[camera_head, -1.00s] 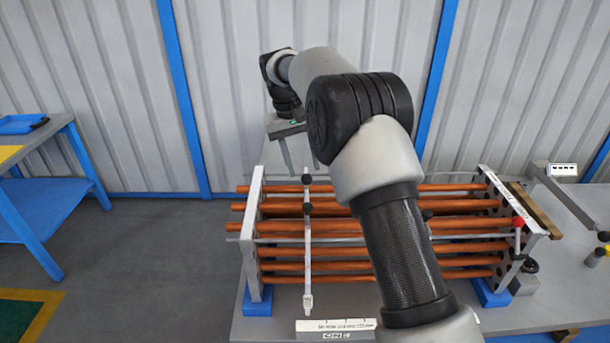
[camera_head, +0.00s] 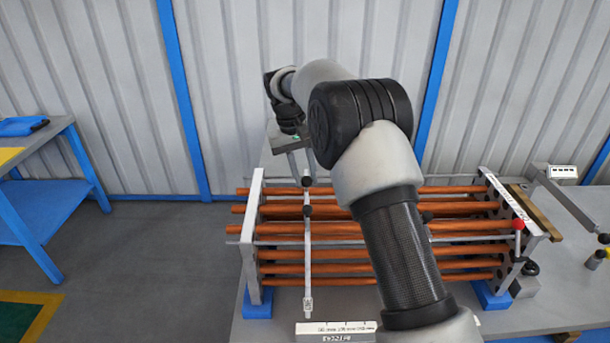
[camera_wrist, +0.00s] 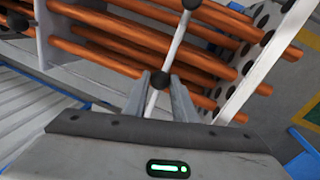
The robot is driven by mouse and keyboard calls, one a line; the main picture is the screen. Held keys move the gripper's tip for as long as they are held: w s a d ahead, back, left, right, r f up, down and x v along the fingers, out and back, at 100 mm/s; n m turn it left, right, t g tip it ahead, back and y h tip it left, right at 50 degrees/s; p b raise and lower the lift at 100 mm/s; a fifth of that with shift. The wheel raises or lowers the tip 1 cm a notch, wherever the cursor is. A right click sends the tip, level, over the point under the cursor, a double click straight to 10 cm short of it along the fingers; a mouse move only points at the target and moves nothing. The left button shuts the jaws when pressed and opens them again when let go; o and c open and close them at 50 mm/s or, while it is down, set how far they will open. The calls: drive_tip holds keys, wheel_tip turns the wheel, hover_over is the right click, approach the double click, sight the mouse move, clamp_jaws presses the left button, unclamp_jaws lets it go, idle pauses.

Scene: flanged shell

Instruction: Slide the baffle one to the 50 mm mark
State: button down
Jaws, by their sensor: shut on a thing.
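The baffle (camera_head: 308,240) is a thin pale upright bar with black knobs, standing across the copper tubes near the left end plate. My gripper (camera_wrist: 160,86) is shut on this baffle at its back upper end; one black knob shows between the fingers in the wrist view. The baffle's pale bar (camera_wrist: 173,45) runs away from the fingers to another black knob. In the head view the fingers come down from behind to the top knob (camera_head: 306,181). A white scale strip (camera_head: 335,328) lies in front of the tubes; its marks are too small to read.
Copper tubes (camera_head: 400,253) run between the left end plate (camera_head: 253,230) and the right end plate (camera_head: 510,215). A red-knobbed lever (camera_head: 518,224) stands at the right plate. My arm hides the middle of the bundle. A blue table (camera_head: 45,200) stands far left.

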drive_tip(key=d, duration=0.5)
drive_tip(key=c, duration=1.5)
unclamp_jaws()
drive_tip(key=shift+o, duration=0.2)
drive_tip(key=shift+r, duration=0.1)
drive_tip(key=a+r+p, duration=0.2)
drive_tip(key=a+r, duration=0.1)
drive_tip(key=r, duration=1.4)
drive_tip(key=shift+s+a, duration=0.2)
drive_tip(key=shift+s, duration=0.1)
